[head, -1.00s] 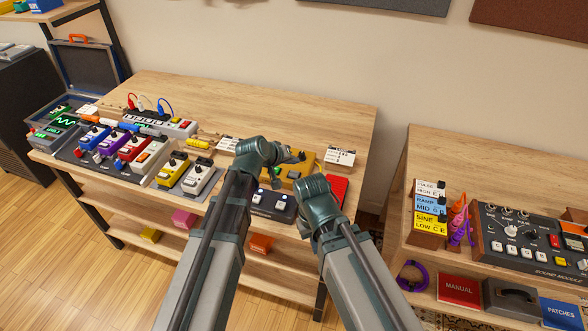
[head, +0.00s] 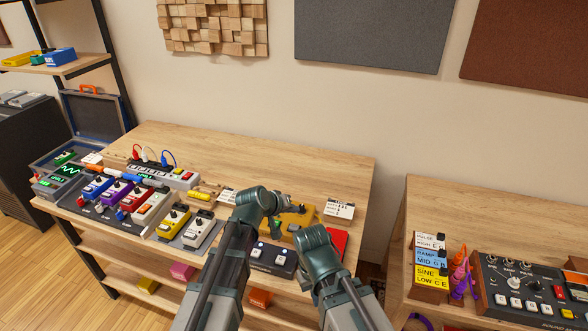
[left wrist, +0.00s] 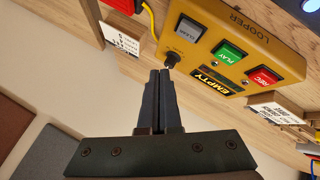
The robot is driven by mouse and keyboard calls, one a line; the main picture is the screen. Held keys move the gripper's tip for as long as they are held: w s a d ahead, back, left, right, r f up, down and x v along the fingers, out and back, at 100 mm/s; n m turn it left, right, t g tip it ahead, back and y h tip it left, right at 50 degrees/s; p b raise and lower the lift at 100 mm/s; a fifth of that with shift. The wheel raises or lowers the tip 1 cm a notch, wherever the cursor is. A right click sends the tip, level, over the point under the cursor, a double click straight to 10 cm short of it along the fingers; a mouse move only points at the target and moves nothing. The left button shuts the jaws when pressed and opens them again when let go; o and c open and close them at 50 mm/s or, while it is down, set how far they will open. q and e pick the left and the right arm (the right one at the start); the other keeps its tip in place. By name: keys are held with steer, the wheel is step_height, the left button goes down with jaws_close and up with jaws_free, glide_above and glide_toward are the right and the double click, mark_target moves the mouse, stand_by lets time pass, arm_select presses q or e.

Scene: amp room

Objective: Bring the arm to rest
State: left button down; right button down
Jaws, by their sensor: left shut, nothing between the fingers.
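My left gripper (head: 299,208) reaches over the table at the yellow looper box (head: 299,221). In the left wrist view the two dark fingers (left wrist: 160,74) are pressed together with nothing between them. Their tips appear close to a small black knob (left wrist: 171,60) on the looper (left wrist: 262,36); whether they touch cannot be told. My right arm (head: 320,258) is bent in front of the table; its gripper is hidden from view.
A dark two-button pedal (head: 272,259) lies by my left arm and a red box (head: 337,243) beside the looper. Several coloured pedals fill the table's left. A second table (head: 420,200) holds a sound module (head: 525,290). The back of the main table (head: 270,160) is clear.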

arm_select(q)
steer(key=s+f+m+g, duration=0.1)
steer(key=s, duration=0.3)
steer(key=s+f+m+g+y, duration=0.1)
steer(key=s+f, duration=0.1)
steer(key=s, duration=0.2)
steer(key=s+f+m+g+y, duration=0.1)
steer(key=s, duration=0.3)
steer(key=shift+f+g, duration=0.25)
steer(key=shift+g, duration=0.15)
steer(key=s+a+f+m+g+y, duration=0.1)
steer(key=s+a+g+y, duration=0.1)
steer(key=s, duration=0.5)
steer(key=s+a+m+g+y, duration=0.1)
steer(key=s+a+g+y, duration=0.1)
steer(key=s, duration=0.4)
steer(key=shift+s+a+f+m+y, duration=0.3)
steer(key=shift+s+a+f+y, duration=0.1)
steer(key=shift+a, duration=0.4)
